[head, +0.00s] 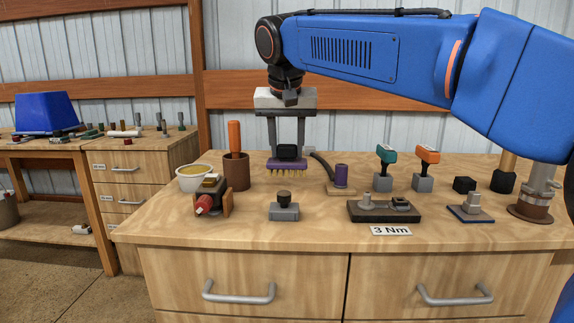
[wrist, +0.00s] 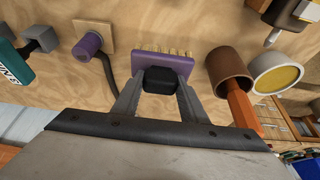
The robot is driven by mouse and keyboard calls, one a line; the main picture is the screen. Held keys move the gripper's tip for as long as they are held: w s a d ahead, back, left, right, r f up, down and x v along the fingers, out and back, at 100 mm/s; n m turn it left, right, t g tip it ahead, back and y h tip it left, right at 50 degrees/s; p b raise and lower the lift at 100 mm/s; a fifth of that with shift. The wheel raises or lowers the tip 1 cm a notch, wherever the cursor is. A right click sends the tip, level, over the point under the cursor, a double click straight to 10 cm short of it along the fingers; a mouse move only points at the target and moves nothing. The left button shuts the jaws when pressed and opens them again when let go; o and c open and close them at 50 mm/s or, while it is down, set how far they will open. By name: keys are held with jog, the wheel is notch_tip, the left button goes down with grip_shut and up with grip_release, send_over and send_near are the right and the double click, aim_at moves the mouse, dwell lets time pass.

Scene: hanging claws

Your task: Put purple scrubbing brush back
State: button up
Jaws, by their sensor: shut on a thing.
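The purple scrubbing brush (head: 287,165) has a purple body, a row of yellow bristles pointing down and a black block on top. My gripper (head: 288,150) is shut on this black block and holds the brush roughly level above the workbench (head: 240,222). In the wrist view the brush (wrist: 148,60) sits at the ends of the fingers, and its black block (wrist: 160,80) is between them. The bristles look clear of the bench top. No spot clearly marked for the brush can be made out.
Left of the brush stand a brown cup (head: 236,172) with an orange handle and a white bowl (head: 193,177). To its right is a purple cylinder (head: 341,175) with a dark curved hose on a wooden base. A grey block with a brown knob (head: 284,206) sits in front.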

aim_at(287, 154)
jog(key=shift+f, duration=2.1)
jog(key=shift+f, duration=0.1)
jog(key=o, duration=1)
jog(key=v, duration=1.2)
